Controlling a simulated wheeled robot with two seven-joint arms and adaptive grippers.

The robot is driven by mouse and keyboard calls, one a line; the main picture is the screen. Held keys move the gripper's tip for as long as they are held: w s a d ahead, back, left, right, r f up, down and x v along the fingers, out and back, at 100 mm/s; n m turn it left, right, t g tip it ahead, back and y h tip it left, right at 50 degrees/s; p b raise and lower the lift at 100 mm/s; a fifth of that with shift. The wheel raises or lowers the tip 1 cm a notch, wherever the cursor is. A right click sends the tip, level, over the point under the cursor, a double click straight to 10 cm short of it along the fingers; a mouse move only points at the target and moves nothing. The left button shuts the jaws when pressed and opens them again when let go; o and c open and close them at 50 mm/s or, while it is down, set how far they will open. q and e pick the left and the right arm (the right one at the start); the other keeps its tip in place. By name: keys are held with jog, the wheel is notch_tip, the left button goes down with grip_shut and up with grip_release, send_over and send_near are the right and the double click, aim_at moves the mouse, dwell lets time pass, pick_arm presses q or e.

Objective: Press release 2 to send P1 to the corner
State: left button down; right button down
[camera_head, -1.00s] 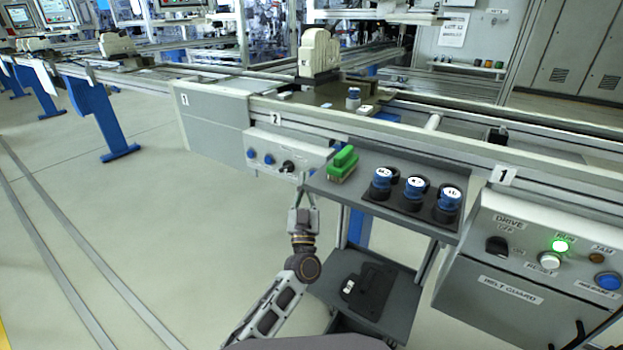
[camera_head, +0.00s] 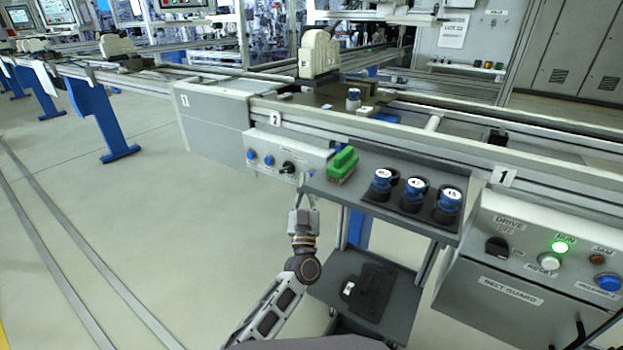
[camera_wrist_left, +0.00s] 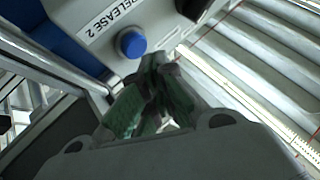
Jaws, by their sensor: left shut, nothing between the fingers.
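The station 2 control box (camera_head: 262,143) hangs on the front of the line. It carries two blue buttons (camera_head: 269,159) and a black knob (camera_head: 288,167). In the left wrist view, a blue button (camera_wrist_left: 131,43) sits beside the label "RELEASE 2" (camera_wrist_left: 113,18). My left gripper (camera_head: 305,183) is shut and empty, just below the box's right end in the head view. Its green-padded fingertips (camera_wrist_left: 158,65) appear close to the blue button in the wrist view; I cannot tell whether they touch. A cream block (camera_head: 319,54) stands on the line behind the box; I cannot read a P1 mark. My right gripper is out of view.
A grey shelf (camera_head: 328,189) beside my left gripper holds a green brush (camera_head: 343,163) and several blue-topped pieces (camera_head: 413,190). A drive panel (camera_head: 520,222) with a green RUN lamp (camera_head: 560,247) is at right. The floor left of my arm is clear.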

pick_arm(q)
jog(key=shift+w+d, duration=0.2)
dwell(0.4)
